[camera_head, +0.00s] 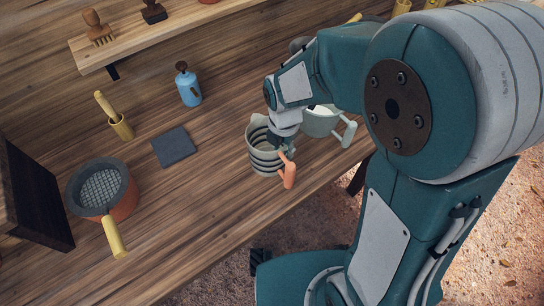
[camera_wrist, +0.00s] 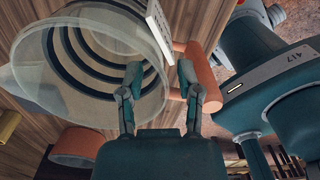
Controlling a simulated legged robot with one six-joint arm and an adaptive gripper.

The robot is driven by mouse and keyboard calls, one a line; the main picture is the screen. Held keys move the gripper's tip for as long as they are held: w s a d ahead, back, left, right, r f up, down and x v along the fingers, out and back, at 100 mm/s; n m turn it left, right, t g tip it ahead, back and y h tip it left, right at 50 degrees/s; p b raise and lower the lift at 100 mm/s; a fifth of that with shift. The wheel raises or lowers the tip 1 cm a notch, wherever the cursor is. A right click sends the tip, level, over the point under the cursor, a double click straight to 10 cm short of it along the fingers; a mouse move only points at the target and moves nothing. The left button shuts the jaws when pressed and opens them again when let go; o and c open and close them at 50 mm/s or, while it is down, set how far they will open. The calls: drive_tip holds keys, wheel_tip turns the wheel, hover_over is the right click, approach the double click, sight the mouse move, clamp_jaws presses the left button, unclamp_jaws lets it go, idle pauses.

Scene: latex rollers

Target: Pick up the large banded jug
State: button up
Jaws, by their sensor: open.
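The large banded jug (camera_head: 262,160) stands on the wooden bench near its front edge. It is pale grey-green with dark bands and an orange handle (camera_head: 288,171). In the wrist view the jug's round mouth and banded inside (camera_wrist: 85,60) fill the upper left, with the handle (camera_wrist: 203,78) to the right. My gripper (camera_wrist: 160,76) is open at the handle side of the jug, the left finger over its wall and the right finger in front of the handle. Whether either finger touches the jug cannot be told. In the head view my wrist hides part of the rim.
A second pale jug (camera_head: 320,123) stands close behind right. A strainer pan (camera_head: 104,190) with a yellow handle, a dark square slab (camera_head: 174,147), a blue bottle (camera_head: 188,87) and a wooden cup with a stick (camera_head: 121,127) stand left. A shelf (camera_head: 150,35) runs above.

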drive_tip(key=shift+a+f, duration=0.1)
drive_tip(key=shift+f, duration=0.45)
clamp_jaws()
drive_tip(key=shift+r, duration=0.15)
